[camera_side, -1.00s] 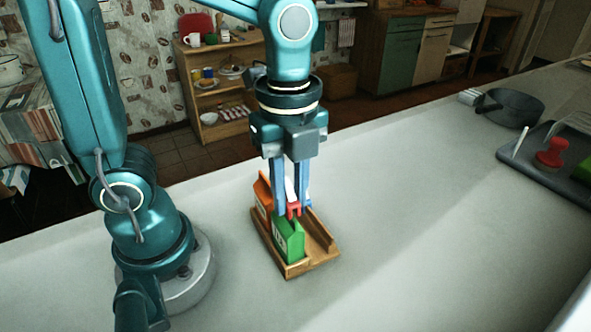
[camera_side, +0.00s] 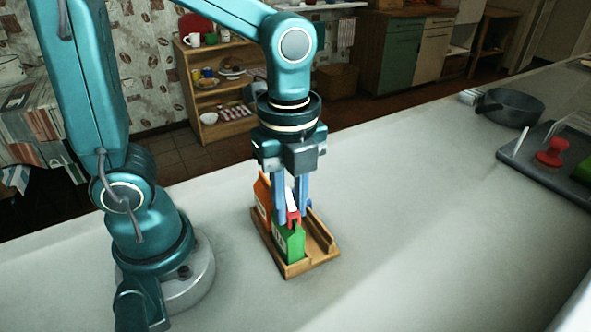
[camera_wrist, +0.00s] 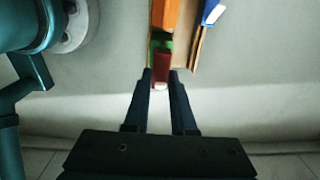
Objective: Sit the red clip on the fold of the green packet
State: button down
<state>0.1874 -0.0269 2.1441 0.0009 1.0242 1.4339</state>
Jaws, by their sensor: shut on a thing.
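My gripper (camera_side: 291,216) points straight down and is shut on the red clip (camera_side: 293,217), whose pale end shows between the fingers. The clip also shows between the fingertips in the wrist view (camera_wrist: 161,78). The green packet (camera_side: 289,242) stands upright in a wooden tray (camera_side: 297,270), directly under the clip. The clip is at the packet's top edge and overlaps it in the side view. I cannot tell whether the clip grips the fold. In the wrist view a bit of the green packet (camera_wrist: 161,41) shows just beyond the clip.
An orange packet (camera_side: 263,195) stands behind the green one in the tray. A blue thing (camera_wrist: 213,11) lies at the tray's right side, partly hidden in the side view. A dark pan (camera_side: 510,107) and a grey tray (camera_side: 520,160) with a red-handled thing stand far right. The counter between is clear.

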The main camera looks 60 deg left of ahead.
jog(key=shift+f, duration=0.1)
jog(key=c, duration=0.7)
grip_release()
jog(key=shift+o, duration=0.2)
jog(key=shift+r, duration=2.55)
jog(key=shift+f, duration=1.85)
jog(key=shift+f, duration=0.15)
